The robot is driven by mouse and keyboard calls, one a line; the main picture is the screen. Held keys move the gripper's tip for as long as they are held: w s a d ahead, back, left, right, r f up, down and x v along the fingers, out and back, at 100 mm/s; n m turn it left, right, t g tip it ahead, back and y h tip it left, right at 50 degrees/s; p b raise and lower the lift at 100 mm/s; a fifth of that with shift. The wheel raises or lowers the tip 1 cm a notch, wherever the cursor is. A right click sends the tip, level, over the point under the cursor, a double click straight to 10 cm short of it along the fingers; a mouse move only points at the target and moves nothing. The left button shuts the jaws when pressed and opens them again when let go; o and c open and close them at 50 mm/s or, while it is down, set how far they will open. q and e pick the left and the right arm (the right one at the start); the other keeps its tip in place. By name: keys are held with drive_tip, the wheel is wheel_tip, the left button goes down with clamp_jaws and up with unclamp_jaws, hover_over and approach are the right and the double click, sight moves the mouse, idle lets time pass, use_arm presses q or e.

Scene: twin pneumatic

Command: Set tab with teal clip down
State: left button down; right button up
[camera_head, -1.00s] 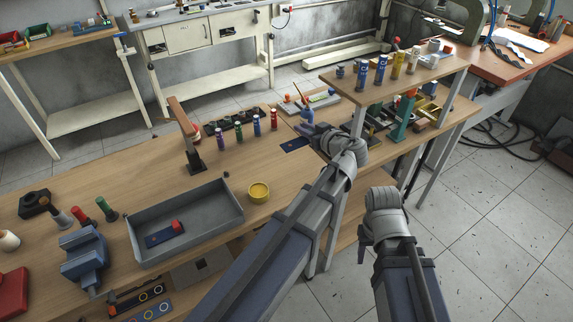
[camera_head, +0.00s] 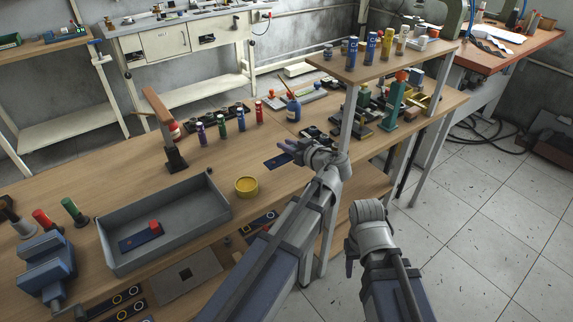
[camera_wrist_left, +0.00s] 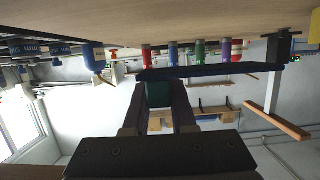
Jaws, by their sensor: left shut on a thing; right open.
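My left gripper (camera_head: 296,150) is over the far right part of the bench, near the raised shelf. In the left wrist view its fingers (camera_wrist_left: 158,108) are shut on the teal clip (camera_wrist_left: 158,94). The dark blue tab (camera_wrist_left: 215,72) shows there edge-on as a thin dark bar, close to the wooden surface. In the head view the tab (camera_head: 277,162) lies flat just left of the fingers; I cannot tell whether it touches the bench. The teal clip is hidden there. My right gripper (camera_head: 350,258) is open and empty, beside the bench over the floor.
A grey tray (camera_head: 212,207) holds a blue tab with a red clip (camera_head: 155,228). A yellow cup (camera_head: 246,187) stands right of it. Several coloured bottles (camera_head: 222,127) stand behind the tab. The raised shelf (camera_head: 385,62) is close right. Bare bench (camera_head: 225,165) lies left of the tab.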

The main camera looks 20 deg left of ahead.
sight(287, 155)
use_arm(q)
drive_tip(key=shift+f, duration=0.2)
wheel_tip(287, 155, down, 4)
drive_tip(key=b, duration=0.3)
drive_tip(key=shift+r, duration=0.2)
drive_tip(key=shift+f+b, duration=0.1)
drive_tip(key=shift+b, duration=0.25)
drive_tip(key=shift+f, duration=0.15)
drive_tip(key=c, duration=0.7)
unclamp_jaws()
drive_tip(key=shift+c, duration=0.2)
